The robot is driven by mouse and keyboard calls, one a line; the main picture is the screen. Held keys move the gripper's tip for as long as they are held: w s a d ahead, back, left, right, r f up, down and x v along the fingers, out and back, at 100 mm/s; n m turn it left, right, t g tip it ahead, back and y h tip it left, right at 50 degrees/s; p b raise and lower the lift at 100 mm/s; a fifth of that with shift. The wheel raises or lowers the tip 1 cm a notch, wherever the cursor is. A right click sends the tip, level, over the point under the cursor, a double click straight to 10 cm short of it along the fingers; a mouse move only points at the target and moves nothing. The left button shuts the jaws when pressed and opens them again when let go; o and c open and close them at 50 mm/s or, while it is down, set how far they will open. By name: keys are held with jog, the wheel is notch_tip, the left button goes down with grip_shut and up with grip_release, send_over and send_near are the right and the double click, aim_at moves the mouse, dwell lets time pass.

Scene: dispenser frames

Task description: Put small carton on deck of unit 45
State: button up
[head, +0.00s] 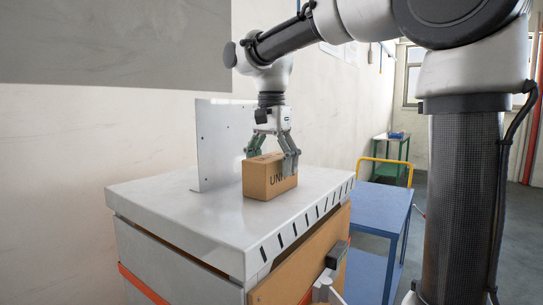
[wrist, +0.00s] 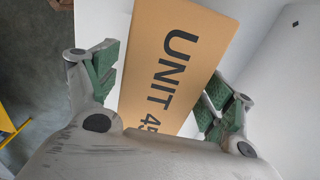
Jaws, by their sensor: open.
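The small brown carton (head: 267,180) stands upright on the white metal deck (head: 165,200) in the head view, in front of the upright back plate. In the wrist view the carton (wrist: 188,30) shows "UNIT 45" along one face. My gripper (head: 271,158) points down over the carton, with its fingers around the upper part. In the wrist view my gripper (wrist: 160,75) is open, with one green-padded finger on each side. A gap shows at the left finger; contact at the right finger is unclear.
A white upright plate (head: 222,145) rises at the deck's back left, near the wall. The deck's right edge has dark slots. A blue cart (head: 378,205) with a yellow handle stands to the right. A green table (head: 391,142) is farther back. The deck's left front is bare.

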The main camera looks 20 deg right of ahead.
notch_tip(320, 180, up, 12)
jog(key=s+d+f+n+t, duration=0.2)
jog(key=s+d+f+n, duration=0.3)
jog(key=s+d+f, duration=0.2)
jog(key=s+d+f+n+t, duration=0.2)
jog(key=s+d+f+n, duration=0.3)
jog(key=s+f, duration=0.7)
notch_tip(320, 180, down, 5)
jog(key=shift+s+d+r+n, duration=0.2)
jog(key=shift+d+n, duration=0.2)
jog(key=shift+d, duration=0.75)
